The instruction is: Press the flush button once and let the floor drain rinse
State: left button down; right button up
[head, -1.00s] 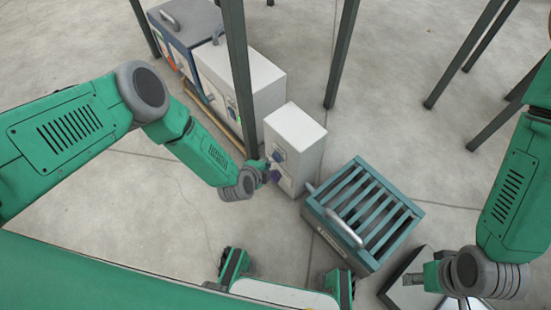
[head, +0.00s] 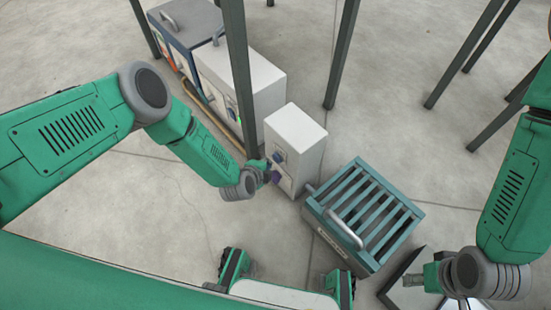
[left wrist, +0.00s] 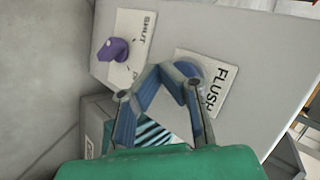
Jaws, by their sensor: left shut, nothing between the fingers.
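A white box (head: 305,138) stands on the floor, with bluish-purple fittings on its near face. In the left wrist view that face carries a FLUSH label plate (left wrist: 222,85) with a round grey flush button (left wrist: 190,66) beside the lettering. My left gripper (left wrist: 168,74) is shut and empty, its fingertips in front of the button and partly hiding it; I cannot tell whether they touch it. My left gripper also shows at the box in the head view (head: 269,168). The slatted teal floor drain (head: 362,212) is right of the box. My right gripper (head: 412,279) hangs at lower right, its fingers unclear.
A purple knob (left wrist: 113,51) on a SHUT label plate (left wrist: 146,28) sits left of the button. A dark post (head: 238,75) rises close behind my left gripper. A larger white cabinet (head: 240,80) and a grey-blue cabinet (head: 185,30) stand behind.

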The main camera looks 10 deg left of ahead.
pick_arm(q)
jog(key=shift+w+d, duration=0.1)
jog(key=shift+w, duration=0.05)
dwell(0.4)
jog(key=shift+w+d+r, duration=0.1)
jog(key=shift+w+d, duration=0.05)
jog(key=shift+w, duration=0.05)
jog(key=shift+w+d, duration=0.3)
jog(key=shift+w, duration=0.05)
dwell(1.0)
jog(key=shift+s+a, duration=0.1)
jog(key=shift+s+a+p, duration=0.4)
jog(key=shift+s+p, duration=0.05)
jog(key=shift+s, duration=0.15)
jog(key=s+a+p, duration=0.1)
jog(key=s, duration=0.1)
jog(key=s+a+p, duration=0.1)
jog(key=s+a, duration=0.1)
jog(key=shift+a, duration=0.1)
dwell(0.4)
